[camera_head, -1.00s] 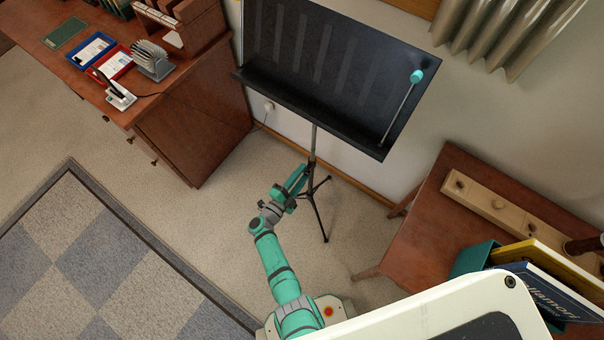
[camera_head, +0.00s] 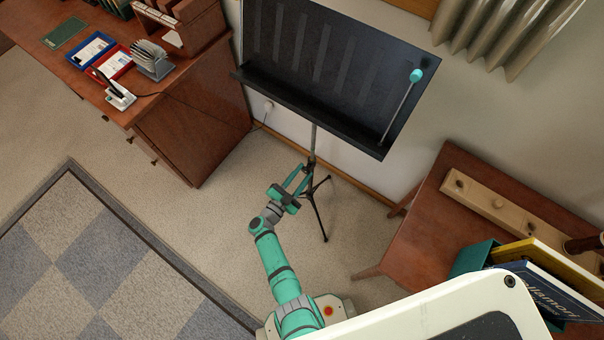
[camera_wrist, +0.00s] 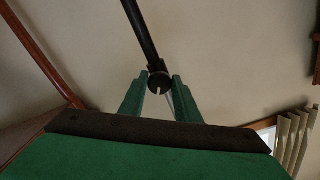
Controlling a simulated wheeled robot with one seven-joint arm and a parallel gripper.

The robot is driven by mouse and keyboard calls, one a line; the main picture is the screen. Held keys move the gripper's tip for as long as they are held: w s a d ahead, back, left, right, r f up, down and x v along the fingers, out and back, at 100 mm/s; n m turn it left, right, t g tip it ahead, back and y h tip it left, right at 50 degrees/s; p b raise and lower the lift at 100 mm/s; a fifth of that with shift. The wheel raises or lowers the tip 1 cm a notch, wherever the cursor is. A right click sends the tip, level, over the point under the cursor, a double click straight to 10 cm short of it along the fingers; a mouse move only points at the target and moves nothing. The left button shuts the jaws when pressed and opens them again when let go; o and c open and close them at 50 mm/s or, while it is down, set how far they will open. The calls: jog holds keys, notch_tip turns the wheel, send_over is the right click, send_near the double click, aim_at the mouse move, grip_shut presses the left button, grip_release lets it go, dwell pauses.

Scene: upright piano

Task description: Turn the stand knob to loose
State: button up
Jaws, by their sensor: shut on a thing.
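The black music stand (camera_head: 330,70) stands upright against the wall, with its thin pole (camera_head: 313,138) running down to a tripod base (camera_head: 322,215). In the wrist view, the small dark round stand knob (camera_wrist: 158,80) sits at the pole (camera_wrist: 139,28), with a pale mark on its lower part. My gripper (camera_wrist: 160,84) has its two green fingers on either side of the knob and is shut on it. In the head view my gripper (camera_head: 303,172) reaches the pole below the desk of the stand; the knob is too small to make out there.
A wooden desk (camera_head: 190,130) with trays and a stapler stands at the left. A brown table (camera_head: 425,235) with a peg board and books is at the right. A teal-headed mallet (camera_head: 416,76) leans on the stand. Carpet around the tripod is clear.

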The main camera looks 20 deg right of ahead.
jog(key=shift+f, duration=0.1)
dwell(0.3)
jog(key=o, duration=1)
jog(key=shift+a, duration=0.15)
jog(key=v, duration=1)
jog(key=shift+s+a, duration=0.2)
jog(key=shift+s, duration=0.1)
jog(key=s+a+r+n+t+y, duration=0.1)
jog(key=s+r+n+y, duration=0.3)
jog(key=s+r, duration=0.4)
jog(key=s+a+r+n+t+y, duration=0.1)
jog(key=s+a+r+n+y, duration=0.2)
jog(key=r, duration=0.9)
jog(key=s+a+r+n+t+y, duration=0.1)
jog(key=s+r+n+y, duration=0.6)
jog(key=s, duration=0.8)
jog(key=shift+s+a+r+n+t, duration=0.1)
jog(key=shift+a+r+n+t, duration=0.15)
jog(key=shift+r+n, duration=0.4)
jog(key=shift+s+a+r+n+t, duration=0.15)
jog(key=shift+r+n+t, duration=0.2)
jog(key=shift+r+n, duration=0.35)
